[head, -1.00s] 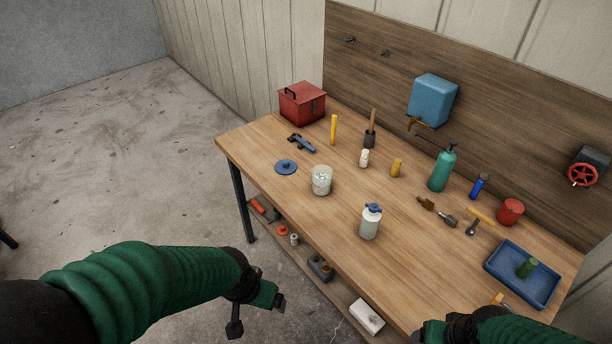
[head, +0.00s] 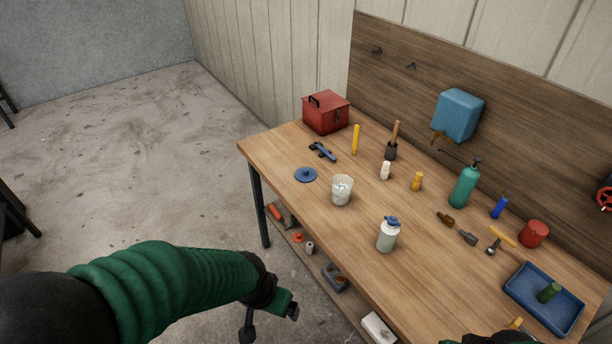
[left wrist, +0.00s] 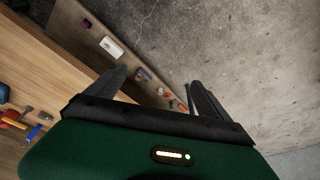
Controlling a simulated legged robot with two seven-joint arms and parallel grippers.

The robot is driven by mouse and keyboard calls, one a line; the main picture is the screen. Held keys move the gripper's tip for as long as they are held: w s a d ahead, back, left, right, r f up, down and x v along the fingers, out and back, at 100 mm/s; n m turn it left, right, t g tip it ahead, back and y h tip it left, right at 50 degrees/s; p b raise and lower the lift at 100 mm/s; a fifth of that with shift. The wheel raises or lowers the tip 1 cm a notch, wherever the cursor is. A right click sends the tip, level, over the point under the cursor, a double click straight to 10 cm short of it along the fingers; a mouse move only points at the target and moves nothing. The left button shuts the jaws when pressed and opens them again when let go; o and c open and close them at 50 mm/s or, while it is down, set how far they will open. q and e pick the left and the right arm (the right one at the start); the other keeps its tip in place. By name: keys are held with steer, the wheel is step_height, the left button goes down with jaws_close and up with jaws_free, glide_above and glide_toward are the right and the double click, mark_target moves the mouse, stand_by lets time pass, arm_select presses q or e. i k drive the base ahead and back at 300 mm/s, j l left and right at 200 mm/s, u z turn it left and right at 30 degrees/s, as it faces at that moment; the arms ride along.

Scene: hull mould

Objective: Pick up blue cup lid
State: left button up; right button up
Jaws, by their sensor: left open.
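The blue cup lid (head: 306,174) is a flat round disc with a small knob. It lies on the left part of the wooden workbench (head: 330,240), left of a clear cup (head: 342,189). My left gripper (head: 271,322) is in front of the bench's front edge, off to the side of the tabletop and well apart from the lid. Its fingers are spread and empty, and they also show in the left wrist view (left wrist: 155,88). The lid cannot be made out in the left wrist view.
A white bottle with a blue top (head: 388,235) stands near the front edge. A blue wrench-like tool (head: 322,151) and a red toolbox (head: 326,113) are behind the lid. A blue tray (head: 520,310) is at right. A lower shelf holds several small items.

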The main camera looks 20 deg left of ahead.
mark_target(304, 175)
steer(key=i+j, duration=0.25)
steer(key=j, duration=0.15)
steer(key=i+j, duration=0.5)
steer(key=j, duration=0.25)
steer(key=i+j, duration=0.25)
steer(key=j, duration=0.15)
steer(key=i+j+z, duration=0.1)
steer(key=i+j, duration=0.4)
steer(key=j, duration=0.25)
steer(key=i+j, duration=0.25)
steer(key=j, duration=0.15)
steer(key=i+j, duration=0.2)
steer(key=j, duration=0.25)
